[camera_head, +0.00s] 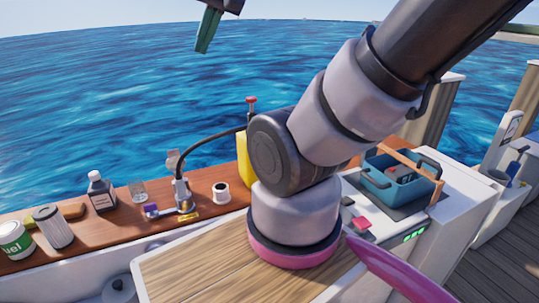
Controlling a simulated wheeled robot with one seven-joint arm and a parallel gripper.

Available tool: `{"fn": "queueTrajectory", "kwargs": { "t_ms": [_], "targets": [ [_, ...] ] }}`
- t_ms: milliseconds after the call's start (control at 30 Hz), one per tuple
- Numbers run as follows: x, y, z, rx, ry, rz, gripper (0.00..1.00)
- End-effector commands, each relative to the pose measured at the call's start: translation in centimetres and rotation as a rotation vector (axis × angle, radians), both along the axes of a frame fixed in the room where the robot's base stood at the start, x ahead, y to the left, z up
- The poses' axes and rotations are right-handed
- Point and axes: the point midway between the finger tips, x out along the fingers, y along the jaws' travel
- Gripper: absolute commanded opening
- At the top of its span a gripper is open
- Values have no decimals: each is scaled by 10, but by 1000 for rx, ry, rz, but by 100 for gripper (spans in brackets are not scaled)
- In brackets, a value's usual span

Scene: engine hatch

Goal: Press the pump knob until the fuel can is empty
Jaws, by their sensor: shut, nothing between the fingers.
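The red pump knob (251,100) stands on a thin stem above a yellow can (243,158) on the brown wooden ledge. My arm covers the right part of the can, and the fuel level inside does not show. A black hose (208,138) runs from the pump to a metal fitting (180,190) on the left. My gripper (204,48) is at the top of the view with its green fingers together, empty, pointing down. In the picture it is above and left of the knob, clearly apart from it.
A blue toolbox (400,178) is at right. The wooden hatch (195,275) looks clear at its left.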

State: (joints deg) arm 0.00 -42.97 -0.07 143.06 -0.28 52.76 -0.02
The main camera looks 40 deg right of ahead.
Motion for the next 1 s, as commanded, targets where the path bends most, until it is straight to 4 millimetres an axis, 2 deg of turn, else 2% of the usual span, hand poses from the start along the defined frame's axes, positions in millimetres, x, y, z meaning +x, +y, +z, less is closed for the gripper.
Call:
{"fn": "queueTrajectory", "kwargs": {
  "t_ms": [300, 467, 567, 767, 867, 1000],
  "targets": [
    [1, 0, 0, 3, 2, -3, 0],
    [13, -4, -1, 46, 38, -57, 0],
    [32, -12, -4, 115, 86, -137, 0],
    [83, -41, -14, 315, 196, -357, 0],
    [109, -63, -21, 423, 241, -471, 0],
    [144, -101, -36, 584, 289, -635, 0]
  ]
}}
